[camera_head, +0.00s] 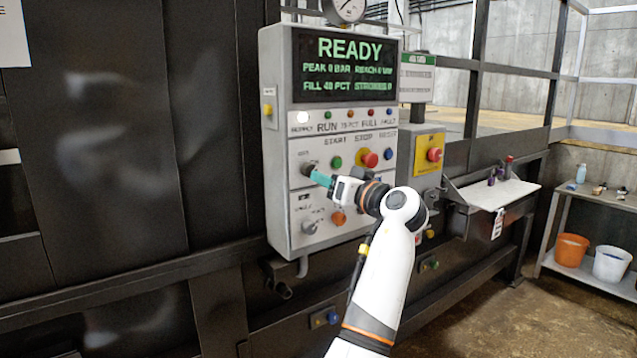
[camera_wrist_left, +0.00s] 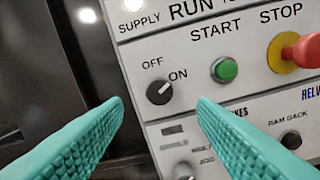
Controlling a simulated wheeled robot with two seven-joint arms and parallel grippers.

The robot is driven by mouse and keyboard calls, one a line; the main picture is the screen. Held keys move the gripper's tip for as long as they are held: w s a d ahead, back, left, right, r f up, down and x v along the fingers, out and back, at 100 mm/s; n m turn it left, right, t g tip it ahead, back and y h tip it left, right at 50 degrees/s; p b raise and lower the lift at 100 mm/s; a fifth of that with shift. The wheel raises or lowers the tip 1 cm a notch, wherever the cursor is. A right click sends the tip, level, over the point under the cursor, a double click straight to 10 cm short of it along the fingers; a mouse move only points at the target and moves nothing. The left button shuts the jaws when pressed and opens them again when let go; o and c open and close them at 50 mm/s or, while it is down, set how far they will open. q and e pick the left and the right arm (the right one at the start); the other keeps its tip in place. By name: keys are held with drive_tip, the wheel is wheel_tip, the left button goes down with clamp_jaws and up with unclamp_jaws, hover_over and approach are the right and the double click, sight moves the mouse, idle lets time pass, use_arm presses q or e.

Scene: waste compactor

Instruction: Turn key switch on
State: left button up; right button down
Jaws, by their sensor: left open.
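The key switch (camera_wrist_left: 159,92) is a round dark knob on the light grey control panel (camera_head: 282,222), with OFF and ON printed above and beside it in the left wrist view. A pale mark crosses its face; which label it points to is not clear. In the head view the switch (camera_head: 306,169) sits at the panel's left, left of the green start button. My left gripper (camera_head: 317,177) is open with teal ridged fingers, close in front of the switch. In the wrist view the knob shows beyond the gap between the fingertips (camera_wrist_left: 158,102), apparently untouched. My right gripper is out of view.
The green start button (camera_wrist_left: 224,69) and red stop button (camera_wrist_left: 301,50) lie right of the switch. Another knob (camera_head: 308,227) is lower on the panel. The display (camera_head: 345,66) reads READY. A yellow box (camera_head: 428,152) with a red button stands to the right.

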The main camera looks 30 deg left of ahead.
use_arm(q)
drive_tip(key=b+v, duration=0.1)
drive_tip(key=v, duration=0.4)
drive_tip(key=shift+d, duration=0.15)
drive_tip(key=shift+f, duration=0.1)
